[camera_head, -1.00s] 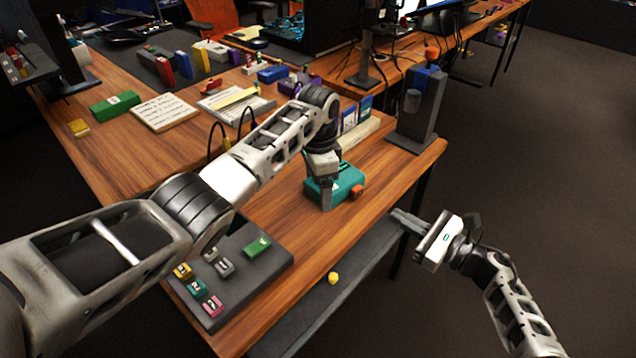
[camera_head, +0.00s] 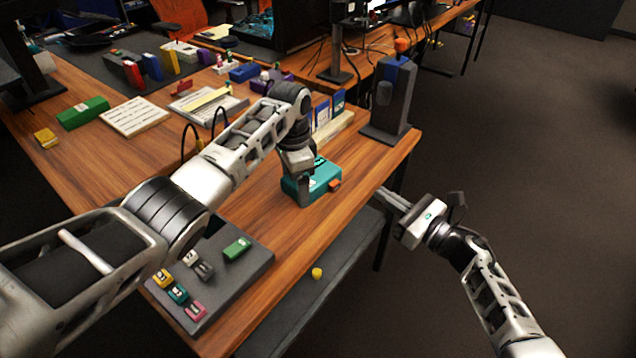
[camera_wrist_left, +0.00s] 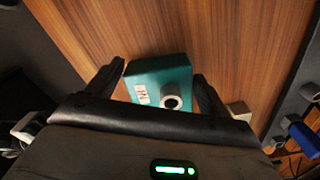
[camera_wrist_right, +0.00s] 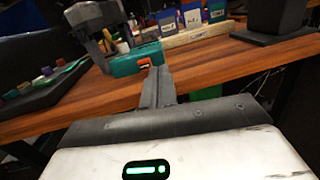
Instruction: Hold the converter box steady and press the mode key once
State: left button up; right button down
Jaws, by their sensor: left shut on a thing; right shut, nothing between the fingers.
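The converter box is a teal block (camera_head: 322,177) near the front edge of the wooden table. An orange key (camera_head: 335,185) sticks out of its right side. My left gripper (camera_head: 304,196) is shut on the box from above. The left wrist view shows the box (camera_wrist_left: 160,72) between the fingers, with a white label and a round grey knob (camera_wrist_left: 172,102). My right gripper (camera_head: 379,193) is shut and empty, off the table edge to the right of the key and apart from it. In the right wrist view its fingertips (camera_wrist_right: 153,70) appear just below the orange key (camera_wrist_right: 144,62).
A dark stand (camera_head: 391,100) rises at the table's right corner. A grey panel (camera_head: 235,275) with several coloured blocks lies at the front left. Blue-fronted boxes (camera_head: 322,115) stand behind the converter box. A small yellow ball (camera_head: 317,273) lies on a lower shelf.

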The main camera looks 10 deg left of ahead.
jog(key=w+d+r+m+t+h, duration=0.3)
jog(key=m+t+h, duration=0.15)
jog(key=m, duration=0.65)
jog(key=m+g+h, duration=0.4)
jog(key=m+g, duration=0.1)
jog(key=m, duration=2.5)
send_near(347, 203)
jog(key=w+d+f, duration=0.2)
jog(key=d, duration=0.1)
jog(key=shift+d+f, duration=0.1)
jog(key=shift+f, duration=0.05)
jog(key=shift+w+a, duration=0.8)
jog(key=shift+a, duration=0.45)
jog(key=shift+w+a, duration=0.8)
jog(key=shift+a, duration=0.45)
jog(key=shift+w+a, duration=0.8)
jog(key=shift+a, duration=0.45)
jog(key=shift+w+a, duration=0.2)
jog(key=shift+a, duration=0.15)
